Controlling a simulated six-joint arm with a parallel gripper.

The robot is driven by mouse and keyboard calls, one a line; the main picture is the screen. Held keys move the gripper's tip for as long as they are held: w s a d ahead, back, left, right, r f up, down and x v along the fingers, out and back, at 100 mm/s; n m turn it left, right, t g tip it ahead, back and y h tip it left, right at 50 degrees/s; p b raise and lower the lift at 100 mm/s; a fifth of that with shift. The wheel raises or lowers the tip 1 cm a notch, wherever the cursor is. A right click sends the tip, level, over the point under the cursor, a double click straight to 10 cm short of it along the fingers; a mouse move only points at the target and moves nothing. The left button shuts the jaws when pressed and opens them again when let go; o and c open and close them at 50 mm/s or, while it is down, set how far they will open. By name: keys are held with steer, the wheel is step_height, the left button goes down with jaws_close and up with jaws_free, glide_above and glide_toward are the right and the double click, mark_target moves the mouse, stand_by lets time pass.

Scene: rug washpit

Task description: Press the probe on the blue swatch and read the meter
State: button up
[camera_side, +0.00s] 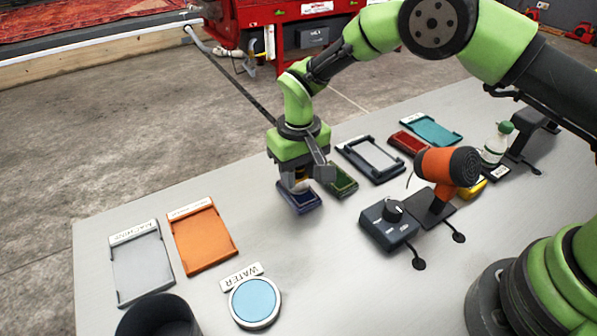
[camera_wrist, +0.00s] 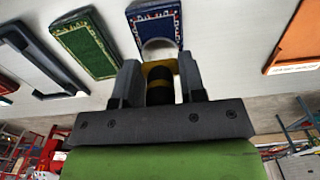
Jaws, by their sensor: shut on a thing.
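The blue swatch (camera_side: 299,200) lies on the grey table below my gripper, and it also shows in the wrist view (camera_wrist: 172,17) with a pale patterned border. My gripper (camera_side: 304,180) points down and is shut on the probe, a black body with yellow bands (camera_wrist: 160,86). The probe's pale round end overlaps the near edge of the swatch in the wrist view. I cannot tell whether it touches the cloth. No meter reading is legible in either view. A dark box with a knob (camera_side: 389,223) stands to the right; I cannot tell whether it is the meter.
A green swatch (camera_side: 342,181) lies close to the right of the blue one. An empty dark tray (camera_side: 370,159), a red swatch (camera_side: 408,142) and an orange dryer-like tool (camera_side: 447,167) stand beyond. An orange tray (camera_side: 203,238) and a water dish (camera_side: 254,301) are at left. Table between is clear.

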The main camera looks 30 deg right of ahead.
steer(key=shift+r, duration=3.25)
steer(key=shift+d, duration=0.1)
steer(key=s+d+r, duration=0.3)
steer(key=s+d, duration=0.2)
steer(key=d, duration=0.2)
steer(key=s+d+r, duration=0.4)
steer(key=s+d, duration=0.2)
steer(key=d, duration=0.1)
steer(key=shift+s+r, duration=0.25)
steer(key=shift+r, duration=0.05)
